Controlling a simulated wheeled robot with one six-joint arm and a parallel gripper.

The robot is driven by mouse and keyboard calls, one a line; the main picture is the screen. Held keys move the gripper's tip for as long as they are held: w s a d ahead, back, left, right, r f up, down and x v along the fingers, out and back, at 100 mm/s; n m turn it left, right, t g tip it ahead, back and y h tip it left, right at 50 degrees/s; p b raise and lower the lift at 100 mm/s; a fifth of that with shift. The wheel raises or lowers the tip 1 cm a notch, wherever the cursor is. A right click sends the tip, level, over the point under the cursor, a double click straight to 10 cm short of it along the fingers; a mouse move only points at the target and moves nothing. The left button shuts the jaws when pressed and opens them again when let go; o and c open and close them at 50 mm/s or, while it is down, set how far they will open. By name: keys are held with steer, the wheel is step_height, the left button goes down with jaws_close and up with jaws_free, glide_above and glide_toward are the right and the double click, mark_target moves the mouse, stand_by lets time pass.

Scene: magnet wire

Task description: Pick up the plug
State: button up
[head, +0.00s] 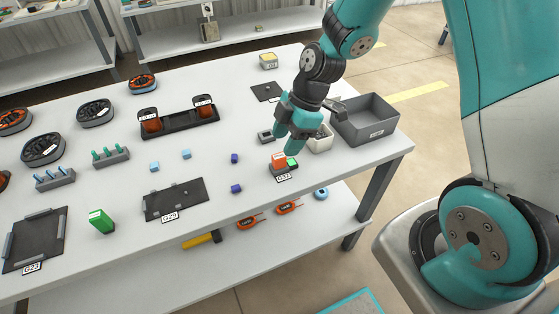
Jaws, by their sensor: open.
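No object is plainly marked as a plug. An orange-red block (279,159) sits on a small dark base (283,169) near the table's right front edge, with a small green piece (292,162) beside it. I cannot tell which of these is the plug. My gripper (295,142), teal, is open and hangs just above and slightly right of the orange-red block. Its fingers are partly hidden by its own body, and I see nothing held in it. I cannot tell whether a finger touches the block.
A small white bin (321,142) and a grey bin (386,119) stand close on the right. A small dark holder (265,137) is left of my gripper. Small blue cubes (235,158) and a dark tray (160,203) lie further left. The tabletop (225,130) between them is free.

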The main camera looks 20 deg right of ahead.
mark_target(279, 156)
steer(key=x, duration=0.5)
steer(key=shift+s+f, duration=0.1)
steer(key=shift+f, duration=0.1)
jaws_close()
